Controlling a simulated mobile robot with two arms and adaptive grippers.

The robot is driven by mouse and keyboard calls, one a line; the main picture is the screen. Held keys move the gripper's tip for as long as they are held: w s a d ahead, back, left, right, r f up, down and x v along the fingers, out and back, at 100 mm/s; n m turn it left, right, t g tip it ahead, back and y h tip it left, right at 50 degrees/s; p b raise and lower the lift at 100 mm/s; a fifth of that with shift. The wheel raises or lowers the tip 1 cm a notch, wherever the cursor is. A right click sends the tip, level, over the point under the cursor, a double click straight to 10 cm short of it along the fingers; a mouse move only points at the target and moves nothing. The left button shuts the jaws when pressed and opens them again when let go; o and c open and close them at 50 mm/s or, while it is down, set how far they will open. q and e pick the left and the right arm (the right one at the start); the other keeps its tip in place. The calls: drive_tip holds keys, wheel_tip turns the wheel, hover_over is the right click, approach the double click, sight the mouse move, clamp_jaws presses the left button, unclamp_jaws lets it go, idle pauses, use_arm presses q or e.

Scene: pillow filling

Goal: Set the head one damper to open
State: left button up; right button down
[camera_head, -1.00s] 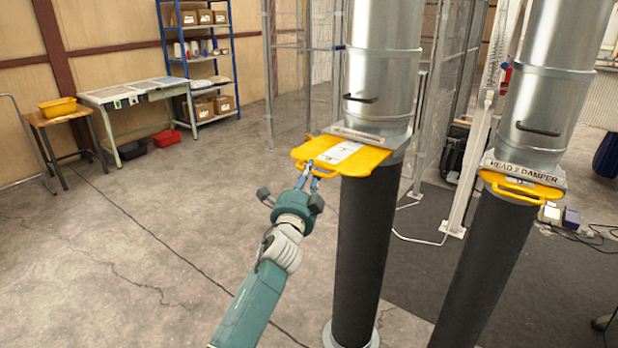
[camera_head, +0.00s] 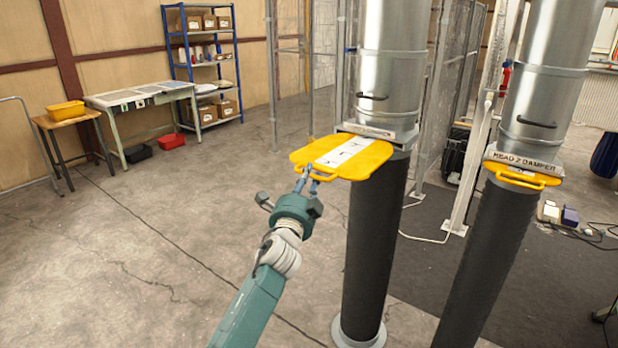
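The head one damper is a yellow slide plate (camera_head: 372,161) with a white label strip. It sticks out well to the left from the slot under the left metal duct (camera_head: 387,75). The label plate (camera_head: 365,131) above the slot is too small to read. My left gripper (camera_head: 309,177) is at the near left edge of the yellow plate and appears shut on its handle, which is mostly hidden by the fingers and the plate. My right gripper is out of view.
The head 2 damper (camera_head: 525,178) has its yellow handle close against the right duct. Black hoses (camera_head: 372,250) run down below both ducts. A workbench (camera_head: 150,95) and a blue shelf (camera_head: 204,60) stand far back left.

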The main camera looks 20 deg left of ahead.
use_arm(q)
drive_tip(key=shift+o, duration=1.2)
drive_tip(key=shift+s+f, duration=0.15)
drive_tip(key=shift+s+a+r, duration=0.1)
drive_tip(key=shift+r, duration=0.1)
drive_tip(key=s+f, duration=0.2)
drive_tip(key=s, duration=1)
drive_tip(key=shift+d, duration=0.3)
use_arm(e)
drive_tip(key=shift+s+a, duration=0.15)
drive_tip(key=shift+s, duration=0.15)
use_arm(q)
drive_tip(key=shift+w+f, duration=0.1)
drive_tip(key=shift+f, duration=0.1)
